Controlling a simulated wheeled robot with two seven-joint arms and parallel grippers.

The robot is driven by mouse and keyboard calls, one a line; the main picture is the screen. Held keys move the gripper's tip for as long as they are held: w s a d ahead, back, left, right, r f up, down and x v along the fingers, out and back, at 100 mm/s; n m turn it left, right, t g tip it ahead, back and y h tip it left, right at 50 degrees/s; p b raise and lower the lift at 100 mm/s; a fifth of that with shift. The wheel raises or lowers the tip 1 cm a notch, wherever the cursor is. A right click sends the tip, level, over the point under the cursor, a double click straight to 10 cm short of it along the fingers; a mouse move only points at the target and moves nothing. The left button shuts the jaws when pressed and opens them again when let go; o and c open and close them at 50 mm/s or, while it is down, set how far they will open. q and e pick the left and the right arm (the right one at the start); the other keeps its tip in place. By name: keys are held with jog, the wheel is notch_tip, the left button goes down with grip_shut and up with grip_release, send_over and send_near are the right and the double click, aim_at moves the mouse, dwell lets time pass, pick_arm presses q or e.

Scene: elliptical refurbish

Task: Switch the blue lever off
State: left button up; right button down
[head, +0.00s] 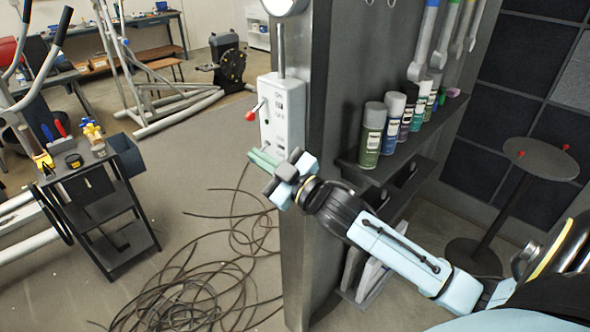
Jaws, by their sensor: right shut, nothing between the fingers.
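A white switch box (284,95) is mounted on the grey pillar in the middle of the view. A lever with a red ball tip (250,116) sticks out from its left side and points down to the left. I see no lever that is clearly blue. My right gripper (259,158) is shut and empty, with its pale green fingertips just below the box and below the red tip. It looks apart from the lever; whether it touches the box's lower edge I cannot tell. My left gripper is not in view.
A shelf (385,165) with several spray cans stands right of the pillar, wrenches hanging above. A round table (541,158) is at the far right. Coiled cable (190,290) lies on the floor. A black tool cart (100,205) stands at the left.

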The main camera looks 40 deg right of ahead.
jog(key=b+v, duration=0.1)
jog(key=v, duration=0.7)
jog(key=shift+d+b, duration=0.3)
jog(key=shift+w, duration=0.1)
jog(key=d+f+m+g+h+b, duration=0.2)
jog(key=d+f, duration=0.1)
jog(key=f, duration=0.9)
jog(key=d+f+m+g+h+b, duration=0.1)
jog(key=d+f+m+g+h, duration=0.15)
jog(key=f, duration=1.05)
jog(key=s+f+m+g+h+b, duration=0.1)
jog(key=s+f+g, duration=0.15)
jog(key=f, duration=0.65)
jog(key=s+f+g+b, duration=0.1)
jog(key=s+f+b, duration=0.15)
jog(key=f, duration=0.65)
jog(key=s+a+f+g+b, duration=0.2)
jog(key=s+a+f+g, duration=0.3)
jog(key=s+f, duration=0.9)
jog(key=s+a+f+m+g+b, duration=0.1)
jog(key=s+a+f+g, duration=0.4)
jog(key=s+f, duration=1)
jog(key=s+b, duration=0.1)
jog(key=s, duration=0.4)
jog(key=shift+f, duration=0.35)
